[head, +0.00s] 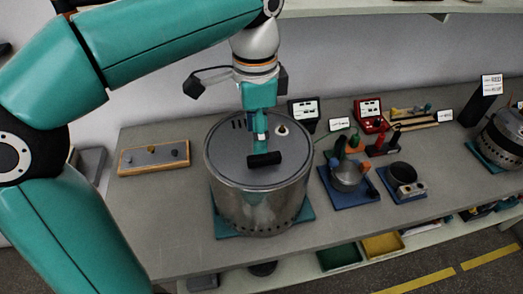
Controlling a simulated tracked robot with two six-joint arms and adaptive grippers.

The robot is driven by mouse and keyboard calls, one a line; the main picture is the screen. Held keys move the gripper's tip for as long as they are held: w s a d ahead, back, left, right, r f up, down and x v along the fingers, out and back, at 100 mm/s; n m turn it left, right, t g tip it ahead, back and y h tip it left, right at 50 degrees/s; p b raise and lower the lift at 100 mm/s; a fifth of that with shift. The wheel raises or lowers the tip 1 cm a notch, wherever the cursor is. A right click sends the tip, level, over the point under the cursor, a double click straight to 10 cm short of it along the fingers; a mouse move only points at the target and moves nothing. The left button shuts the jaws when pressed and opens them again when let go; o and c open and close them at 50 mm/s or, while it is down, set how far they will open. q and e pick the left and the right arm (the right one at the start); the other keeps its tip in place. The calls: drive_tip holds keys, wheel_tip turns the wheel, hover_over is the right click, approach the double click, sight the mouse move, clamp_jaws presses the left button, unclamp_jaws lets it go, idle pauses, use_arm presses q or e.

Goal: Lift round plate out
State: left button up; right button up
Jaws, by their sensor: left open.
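A large metal drum (258,205) stands upright on a teal mat (224,228) on the grey bench. A round grey plate (231,160) lies at its top, inside the rim, with dark slots and a small light knob (282,130) on it. My left gripper (264,158) points down over the middle of the plate and is open. I cannot tell whether its fingertips touch the plate, and the wrist hides part of the plate's far side. My right gripper is not in view.
A wooden tray (181,163) with small knobs lies left of the drum. Right of it are a small pot on a blue mat (349,198), a dark cup (402,173), a red meter (368,109) and another drum (505,135). The bench front is mostly clear.

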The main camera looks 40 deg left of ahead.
sight(259, 157)
use_arm(q)
drive_tip(key=shift+s+f, duration=0.1)
drive_tip(key=shift+f, duration=0.5)
drive_tip(key=shift+w+f, duration=0.2)
drive_tip(key=shift+f, duration=0.6)
wheel_tip(259, 157, down, 4)
drive_tip(key=shift+w+d+f, duration=0.1)
drive_tip(key=shift+w+f, duration=0.05)
clamp_jaws()
